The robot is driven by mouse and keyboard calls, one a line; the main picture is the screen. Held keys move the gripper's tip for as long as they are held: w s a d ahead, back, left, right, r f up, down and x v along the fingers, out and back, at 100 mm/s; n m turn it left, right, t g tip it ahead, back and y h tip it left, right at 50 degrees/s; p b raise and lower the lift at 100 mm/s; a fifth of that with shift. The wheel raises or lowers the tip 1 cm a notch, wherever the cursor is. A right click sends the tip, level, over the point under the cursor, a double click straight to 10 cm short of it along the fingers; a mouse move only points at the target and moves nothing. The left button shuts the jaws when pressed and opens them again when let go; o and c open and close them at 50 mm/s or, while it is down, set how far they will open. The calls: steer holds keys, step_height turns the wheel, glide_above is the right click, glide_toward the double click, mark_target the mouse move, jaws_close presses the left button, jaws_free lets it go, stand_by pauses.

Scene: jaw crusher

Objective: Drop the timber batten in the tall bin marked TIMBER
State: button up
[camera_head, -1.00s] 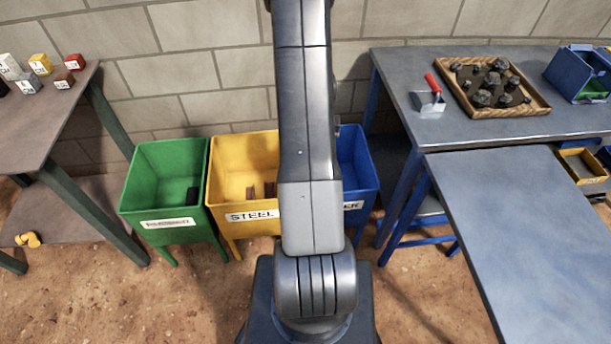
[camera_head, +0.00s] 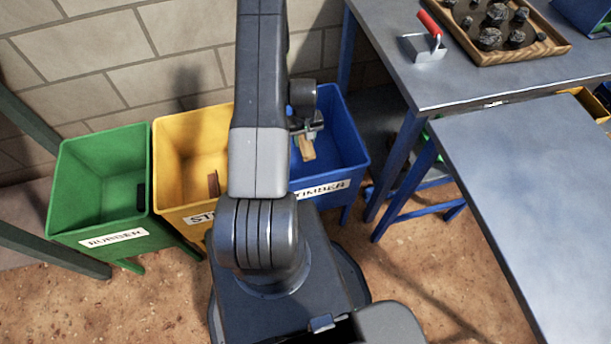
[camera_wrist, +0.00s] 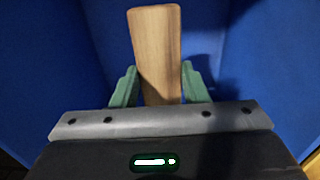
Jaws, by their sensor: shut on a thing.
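The tall blue bin (camera_head: 345,150) carries a white label, partly hidden by my arm, that reads TIMBER. My gripper (camera_head: 303,136) is over the bin's open top in the head view. It is shut on the timber batten (camera_head: 307,149), a pale brown wooden piece. In the wrist view the batten (camera_wrist: 157,50) sticks out between the two green fingers of my gripper (camera_wrist: 156,88). The bin's blue walls (camera_wrist: 235,45) surround it there. The batten is clear of the walls as far as I can see.
A yellow bin (camera_head: 180,135) with a partly hidden steel label and a green RUBBER bin (camera_head: 95,215) stand to the left. A bench (camera_head: 440,80) with a tray of rocks (camera_head: 510,62) and a red-handled scoop (camera_head: 425,40) is at right. A grey table surface (camera_head: 540,200) is in front.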

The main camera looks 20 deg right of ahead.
steer(key=s+d+f, duration=0.1)
steer(key=f, duration=0.3)
steer(key=s+d+f+b, duration=0.1)
steer(key=f, duration=0.2)
steer(key=s+d+f+b, duration=0.1)
steer(key=f, duration=0.3)
steer(key=shift+s+d+f, duration=0.15)
steer(key=shift+s+f, duration=0.05)
steer(key=shift+f, duration=0.15)
steer(key=shift+f+b, duration=0.3)
steer(key=shift+f, duration=1.75)
steer(key=shift+f, duration=0.15)
steer(key=o, duration=1)
step_height(320, 180, up, 12)
steer(key=p, duration=0.1)
